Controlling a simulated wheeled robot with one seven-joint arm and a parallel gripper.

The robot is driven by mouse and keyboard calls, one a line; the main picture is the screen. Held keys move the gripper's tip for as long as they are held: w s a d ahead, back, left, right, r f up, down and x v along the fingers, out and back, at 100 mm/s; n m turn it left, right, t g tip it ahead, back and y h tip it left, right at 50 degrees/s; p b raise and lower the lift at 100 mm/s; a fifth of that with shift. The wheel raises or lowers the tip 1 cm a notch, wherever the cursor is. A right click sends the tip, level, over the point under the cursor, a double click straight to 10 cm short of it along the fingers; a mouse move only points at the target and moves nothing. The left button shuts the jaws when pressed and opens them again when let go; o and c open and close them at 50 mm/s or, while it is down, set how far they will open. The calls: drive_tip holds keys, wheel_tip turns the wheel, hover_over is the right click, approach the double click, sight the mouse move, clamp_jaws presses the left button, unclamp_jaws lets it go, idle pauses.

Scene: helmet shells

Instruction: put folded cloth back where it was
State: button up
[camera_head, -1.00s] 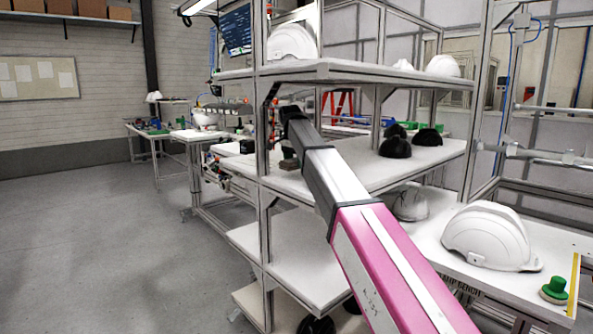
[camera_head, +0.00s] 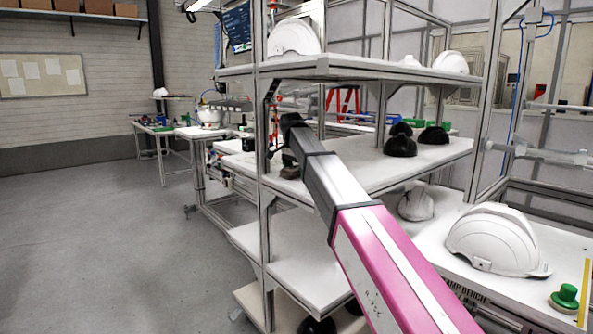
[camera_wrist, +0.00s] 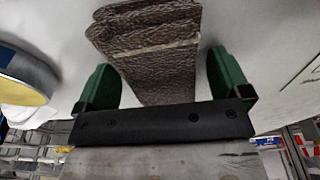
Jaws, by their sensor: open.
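The folded cloth (camera_wrist: 150,52) is brown, textured and layered, and lies on a pale surface in the wrist view. My gripper (camera_wrist: 165,85) is open, with one green finger on each side of the cloth's near part. Gaps show between the fingers and the cloth, and the cloth's near end is hidden behind the dark gripper bar. In the head view my arm reaches to the middle shelf. A small brownish-green shape (camera_head: 289,172) shows there below the arm's end, too small to tell whether it is cloth or gripper.
A shelf post (camera_head: 265,200) stands close left of my arm's end, and the upper shelf (camera_head: 350,66) is above it. Black domes (camera_head: 400,145) sit farther right on the middle shelf. A white helmet shell (camera_head: 495,238) lies on the right bench.

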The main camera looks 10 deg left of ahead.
sight(294, 168)
drive_tip(key=r, duration=0.6)
drive_tip(key=shift+s+a+r, duration=0.35)
drive_tip(key=shift+r, duration=0.05)
drive_tip(key=shift+s+r, duration=0.1)
drive_tip(key=shift+r, duration=0.35)
